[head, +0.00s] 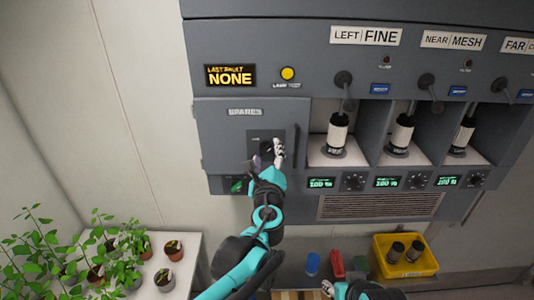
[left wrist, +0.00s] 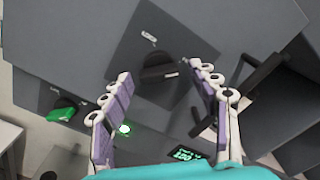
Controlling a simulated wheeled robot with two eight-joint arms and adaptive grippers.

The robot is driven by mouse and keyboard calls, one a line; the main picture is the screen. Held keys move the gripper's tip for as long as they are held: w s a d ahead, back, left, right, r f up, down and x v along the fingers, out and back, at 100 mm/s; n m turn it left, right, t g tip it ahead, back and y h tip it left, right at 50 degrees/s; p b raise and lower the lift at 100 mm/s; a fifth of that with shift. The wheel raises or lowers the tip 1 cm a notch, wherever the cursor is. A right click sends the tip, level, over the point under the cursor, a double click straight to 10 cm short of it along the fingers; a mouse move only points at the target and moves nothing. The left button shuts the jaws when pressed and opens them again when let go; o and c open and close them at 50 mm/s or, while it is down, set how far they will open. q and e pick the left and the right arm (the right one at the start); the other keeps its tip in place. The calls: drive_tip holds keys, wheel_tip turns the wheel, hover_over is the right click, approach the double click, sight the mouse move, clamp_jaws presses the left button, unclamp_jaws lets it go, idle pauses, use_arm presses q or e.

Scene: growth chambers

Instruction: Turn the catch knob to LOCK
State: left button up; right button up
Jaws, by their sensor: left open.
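The catch knob (left wrist: 160,68) is black and sits on a dark square plate of the SPARES door, between and beyond my left fingertips in the left wrist view. A small white label above it is too blurred to read. In the head view the knob (head: 265,148) is partly hidden by my left gripper. My left gripper (head: 268,156) is open in front of the plate. In the left wrist view its fingers (left wrist: 160,78) stand apart on either side of the knob, and I cannot tell whether they touch it. My right gripper (head: 328,289) shows only partly at the bottom edge.
A dark door handle (head: 297,140) stands right of the knob. A green switch (head: 237,185) is below left. Bays with black-and-white canisters (head: 337,132) are at right. Potted plants (head: 110,247) stand at lower left. A yellow bin (head: 405,262) is at lower right.

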use_arm(q)
drive_tip(key=c, duration=1.2)
drive_tip(key=shift+o, duration=0.2)
drive_tip(key=shift+n, duration=0.3)
drive_tip(key=n+b, duration=0.1)
drive_tip(key=n, duration=0.2)
drive_tip(key=shift+b, duration=0.4)
drive_tip(key=n+b, duration=0.1)
drive_tip(key=n, duration=0.6)
drive_tip(key=n+b, duration=0.1)
drive_tip(key=n, duration=0.1)
drive_tip(key=shift+r+n+b, duration=0.2)
drive_tip(key=shift+n+b, duration=0.1)
drive_tip(key=n+b, duration=0.1)
drive_tip(key=n, duration=0.3)
drive_tip(key=shift+s+r+n, duration=0.1)
drive_tip(key=shift+n, duration=0.2)
